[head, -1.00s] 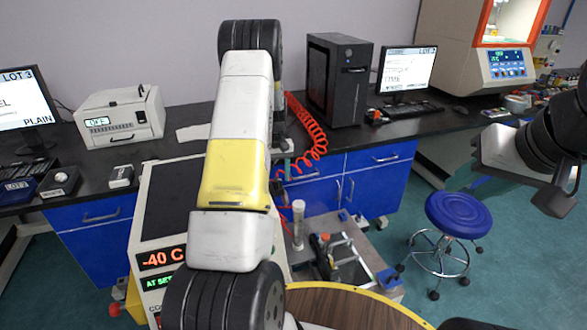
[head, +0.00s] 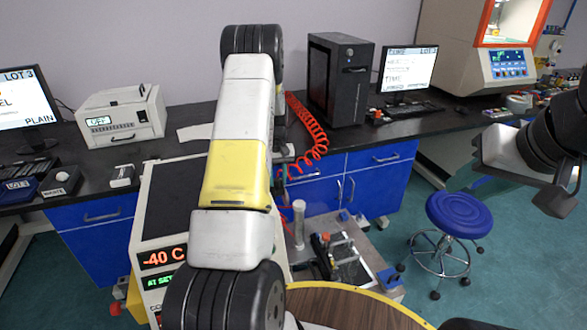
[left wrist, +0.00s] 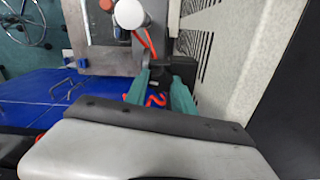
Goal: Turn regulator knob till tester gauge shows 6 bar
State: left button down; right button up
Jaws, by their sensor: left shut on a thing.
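My left arm rises through the middle of the head view and hides much of what lies behind it. In the left wrist view my left gripper (left wrist: 160,78) has its two teal fingers on either side of a dark part (left wrist: 162,66), which looks like the regulator knob. It is shut on this part. A red hose shows between the fingers. The tester gauge cannot be made out, so no pressure reading shows. My right gripper (head: 482,160) is at the right of the head view, away from the knob; its fingers are not clear.
A machine showing -40 C (head: 163,257) stands behind my left arm. A white upright cylinder (head: 299,222) stands on a metal plate. A blue stool (head: 459,216) stands on open floor.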

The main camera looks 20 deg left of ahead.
pick_arm(q)
jog(key=shift+m, duration=0.3)
jog(key=m, duration=0.7)
jog(key=shift+m, duration=0.3)
jog(key=m, duration=0.3)
jog(key=shift+m, duration=2.1)
jog(key=c, duration=1.1)
grip_release()
jog(key=shift+o, duration=0.2)
